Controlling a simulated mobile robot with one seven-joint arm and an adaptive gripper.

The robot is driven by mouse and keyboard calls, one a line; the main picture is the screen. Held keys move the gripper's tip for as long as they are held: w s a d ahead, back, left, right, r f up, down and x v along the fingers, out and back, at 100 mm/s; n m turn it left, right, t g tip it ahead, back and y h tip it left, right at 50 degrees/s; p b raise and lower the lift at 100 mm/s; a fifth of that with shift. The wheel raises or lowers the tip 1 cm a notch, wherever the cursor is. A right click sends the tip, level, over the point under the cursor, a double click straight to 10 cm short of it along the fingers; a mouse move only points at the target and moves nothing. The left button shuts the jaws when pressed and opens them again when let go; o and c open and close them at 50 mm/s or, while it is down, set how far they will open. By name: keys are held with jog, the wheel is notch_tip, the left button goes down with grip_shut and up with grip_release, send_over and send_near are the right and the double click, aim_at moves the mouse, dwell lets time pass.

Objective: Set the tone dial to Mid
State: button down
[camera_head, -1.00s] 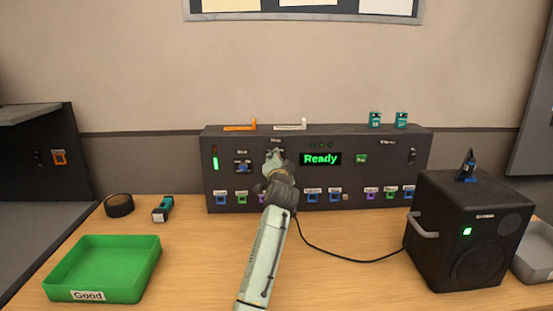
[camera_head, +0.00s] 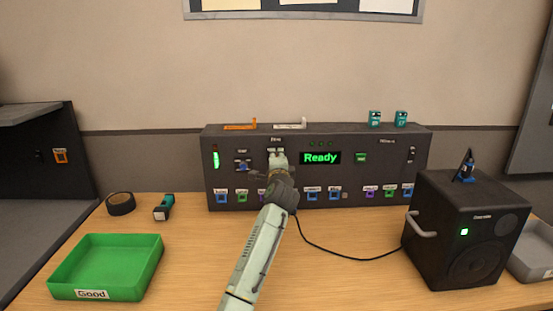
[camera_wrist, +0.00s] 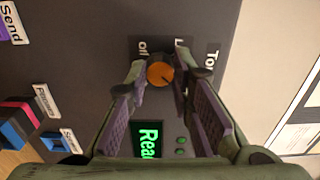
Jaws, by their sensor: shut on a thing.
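The tone dial (camera_wrist: 160,74) is a round orange knob with a dark rim on the dark panel, seen in the wrist view. Its label, partly hidden, starts with "To" (camera_wrist: 211,62). An "Off" mark (camera_wrist: 142,47) stands beside it; other setting marks are mostly covered by a finger. I cannot read the pointer's setting clearly. My gripper (camera_wrist: 160,70) has a fingertip on each side of the dial and is shut on it. In the head view my gripper (camera_head: 278,158) is at the panel's upper middle and hides the dial.
The console (camera_head: 390,143) carries a green "Ready" display (camera_head: 320,158) just right of my gripper, and a row of coloured switches below. A black speaker (camera_head: 440,240) stands at right, a green "Good" tray (camera_head: 75,270) at left. The table's middle is clear apart from a cable.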

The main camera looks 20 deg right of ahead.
dwell(0.4)
jog(key=c, duration=1.4)
grip_release()
jog(key=v, duration=1.2)
